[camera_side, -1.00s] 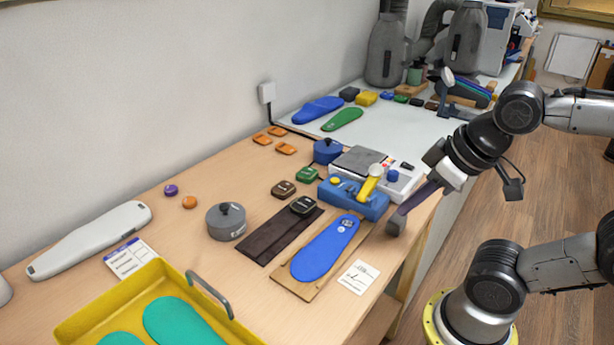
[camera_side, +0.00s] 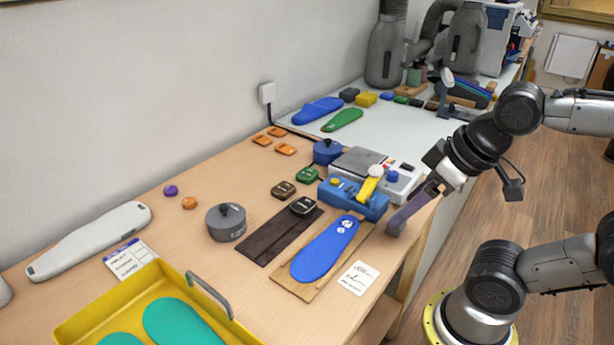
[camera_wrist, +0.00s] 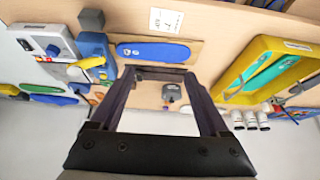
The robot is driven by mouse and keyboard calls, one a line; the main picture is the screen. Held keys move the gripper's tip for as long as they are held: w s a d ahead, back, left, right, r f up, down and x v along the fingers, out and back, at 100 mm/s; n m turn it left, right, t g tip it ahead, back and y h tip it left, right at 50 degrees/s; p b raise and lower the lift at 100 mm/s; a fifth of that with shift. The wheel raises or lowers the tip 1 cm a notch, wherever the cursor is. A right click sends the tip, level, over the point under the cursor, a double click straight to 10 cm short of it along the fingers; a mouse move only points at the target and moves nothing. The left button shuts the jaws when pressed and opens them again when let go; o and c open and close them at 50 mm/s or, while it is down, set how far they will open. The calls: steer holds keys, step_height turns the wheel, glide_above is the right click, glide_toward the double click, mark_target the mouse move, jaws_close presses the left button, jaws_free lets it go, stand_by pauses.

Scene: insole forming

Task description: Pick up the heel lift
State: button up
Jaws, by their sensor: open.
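Small wedge-like pads lie on the bench in the side view: orange ones (camera_side: 284,149) near the wall, a green one (camera_side: 307,175), a brown one (camera_side: 284,189) and a black one (camera_side: 303,205) on a dark strip. I cannot tell which is the heel lift. The pads are hard to make out there.
A blue clamp block (camera_side: 352,201) and a grey-white device (camera_side: 385,175) stand left of my gripper. A grey lidded pot (camera_side: 226,222), a paper card (camera_side: 358,278) and a yellow tray (camera_side: 195,284) are on the bench. Bare wood lies left of the pot.

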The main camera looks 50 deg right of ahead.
steer(key=shift+o, duration=1.2)
